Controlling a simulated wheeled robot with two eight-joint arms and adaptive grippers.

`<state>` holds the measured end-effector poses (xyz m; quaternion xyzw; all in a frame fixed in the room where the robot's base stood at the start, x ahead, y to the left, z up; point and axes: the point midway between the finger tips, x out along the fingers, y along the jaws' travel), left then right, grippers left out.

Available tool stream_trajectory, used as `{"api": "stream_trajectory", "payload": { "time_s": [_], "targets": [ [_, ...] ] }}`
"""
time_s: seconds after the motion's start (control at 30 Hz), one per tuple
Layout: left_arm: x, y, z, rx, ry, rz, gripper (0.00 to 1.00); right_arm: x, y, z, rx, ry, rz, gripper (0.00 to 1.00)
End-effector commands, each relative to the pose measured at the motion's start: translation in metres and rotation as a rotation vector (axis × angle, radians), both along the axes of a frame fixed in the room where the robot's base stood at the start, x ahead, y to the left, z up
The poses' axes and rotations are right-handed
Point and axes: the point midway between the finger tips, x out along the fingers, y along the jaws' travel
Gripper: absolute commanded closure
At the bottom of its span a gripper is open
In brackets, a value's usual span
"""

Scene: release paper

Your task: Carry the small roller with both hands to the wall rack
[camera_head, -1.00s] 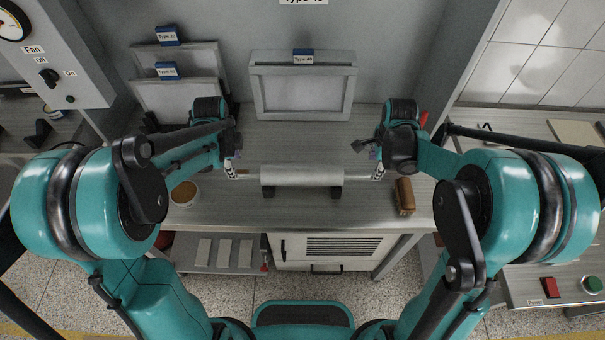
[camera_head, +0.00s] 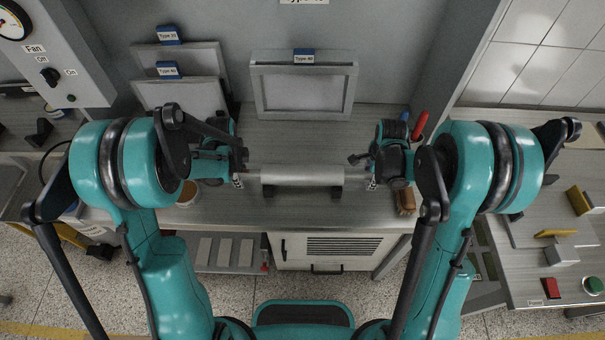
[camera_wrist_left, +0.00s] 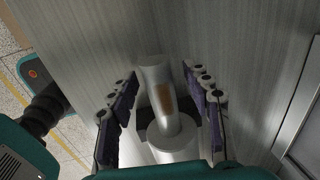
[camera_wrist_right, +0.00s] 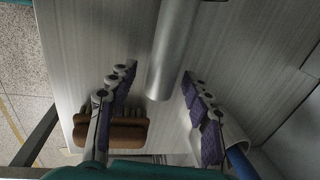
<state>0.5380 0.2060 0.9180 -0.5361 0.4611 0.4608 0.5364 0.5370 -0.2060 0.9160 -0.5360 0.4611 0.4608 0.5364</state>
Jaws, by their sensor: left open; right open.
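The small roller (camera_head: 300,175) is a grey metal cylinder lying left to right on a dark stand (camera_head: 268,190) on the workbench. My left gripper (camera_head: 239,180) is at its left end. In the left wrist view the open fingers (camera_wrist_left: 160,110) stand on either side of the roller's end (camera_wrist_left: 165,125). My right gripper (camera_head: 371,183) is at its right end. In the right wrist view its open fingers (camera_wrist_right: 155,105) are spread, and the roller's end (camera_wrist_right: 160,85) lies between and just ahead of them. The wall rack cannot be made out.
A brown brush (camera_head: 405,202) lies on the bench beside my right gripper. A round container (camera_head: 188,195) stands beside my left arm. Framed screens (camera_head: 303,90) with Type labels lean at the back. A side table (camera_head: 545,235) at right holds small blocks and buttons.

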Motion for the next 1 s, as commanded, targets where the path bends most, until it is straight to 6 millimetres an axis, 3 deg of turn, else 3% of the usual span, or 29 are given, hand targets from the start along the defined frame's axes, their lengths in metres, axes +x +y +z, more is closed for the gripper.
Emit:
{"api": "stream_trajectory", "payload": {
  "time_s": [0.3,0.47,0.5,1.0],
  "targets": [
    [0.0002,-0.0001,-0.0018,0.0,0.0,0.0,0.53,0.0004,0.0,-0.0018,0.0,0.0,0.0,0.53],
    [0.0002,0.0,-0.0017,0.0,0.0,0.0,0.95,0.0004,0.0,-0.0017,0.0,0.0,0.0,0.95],
    [0.0002,0.0,-0.0017,0.0,0.0,0.0,1.0,0.0004,0.0,-0.0017,0.0,0.0,0.0,1.0],
    [0.0002,0.0,-0.0008,0.0,0.0,0.0,1.0,0.0003,-0.0001,-0.0008,0.0,0.0,0.0,1.0]
  ]
}}
